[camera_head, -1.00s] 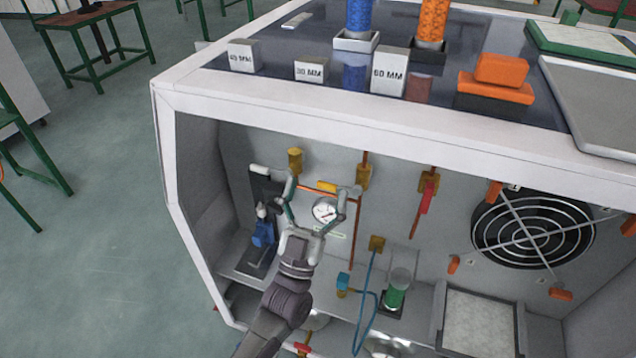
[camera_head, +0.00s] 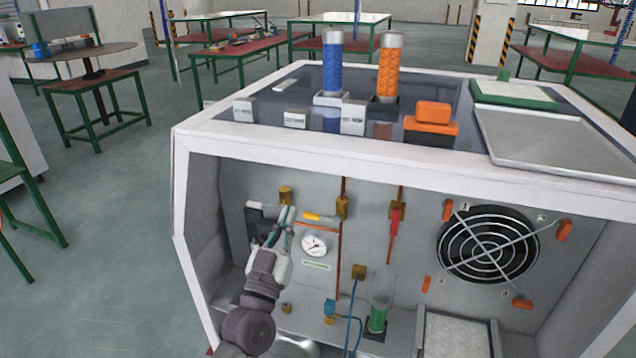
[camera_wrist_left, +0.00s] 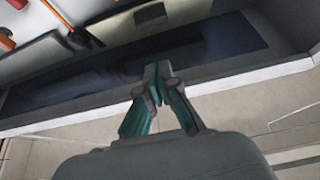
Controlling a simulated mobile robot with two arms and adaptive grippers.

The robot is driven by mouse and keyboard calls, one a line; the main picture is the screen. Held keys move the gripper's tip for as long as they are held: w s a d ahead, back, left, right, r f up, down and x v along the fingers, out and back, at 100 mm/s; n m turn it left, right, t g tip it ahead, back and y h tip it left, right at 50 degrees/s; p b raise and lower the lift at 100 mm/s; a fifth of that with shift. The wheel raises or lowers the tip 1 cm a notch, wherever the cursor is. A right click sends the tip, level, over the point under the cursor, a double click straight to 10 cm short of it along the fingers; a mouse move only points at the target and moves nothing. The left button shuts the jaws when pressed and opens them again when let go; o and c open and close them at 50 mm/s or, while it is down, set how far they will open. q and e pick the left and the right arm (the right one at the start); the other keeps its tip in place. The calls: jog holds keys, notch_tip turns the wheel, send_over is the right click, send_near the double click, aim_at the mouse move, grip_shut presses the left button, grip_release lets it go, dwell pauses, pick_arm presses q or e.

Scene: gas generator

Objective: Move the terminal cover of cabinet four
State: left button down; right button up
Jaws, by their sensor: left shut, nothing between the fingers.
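I cannot pick out a terminal cover for certain in these views. An open-front white cabinet (camera_head: 300,147) fills the middle of the head view; I see no number four on it. My left gripper (camera_head: 286,212) is inside its left part, in front of the back wall, with its fingers pointing up. A dark panel (camera_head: 256,214) lies just left of the fingers and is partly hidden by the arm. In the left wrist view the fingertips (camera_wrist_left: 158,90) are together, with nothing between them, over a dark strip (camera_wrist_left: 205,52). My right gripper is not in view.
A pressure gauge (camera_head: 314,245) sits close right of my gripper. Brass fittings (camera_head: 342,207), a green-filled glass cylinder (camera_head: 379,300) and a black round fan grille (camera_head: 487,245) lie further right. Blue (camera_head: 332,65) and orange (camera_head: 389,65) columns stand on top. Floor at left is open.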

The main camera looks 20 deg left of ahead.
pick_arm(q)
jog(key=p+x, duration=0.1)
jog(key=x, duration=0.8)
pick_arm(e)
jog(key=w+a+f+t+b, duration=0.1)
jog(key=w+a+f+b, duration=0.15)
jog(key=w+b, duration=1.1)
pick_arm(q)
jog(key=w+f+t+b, duration=0.3)
jog(key=w+t, duration=0.1)
jog(key=w, duration=0.2)
jog(key=shift+w+f, duration=0.3)
jog(key=shift+f, duration=0.05)
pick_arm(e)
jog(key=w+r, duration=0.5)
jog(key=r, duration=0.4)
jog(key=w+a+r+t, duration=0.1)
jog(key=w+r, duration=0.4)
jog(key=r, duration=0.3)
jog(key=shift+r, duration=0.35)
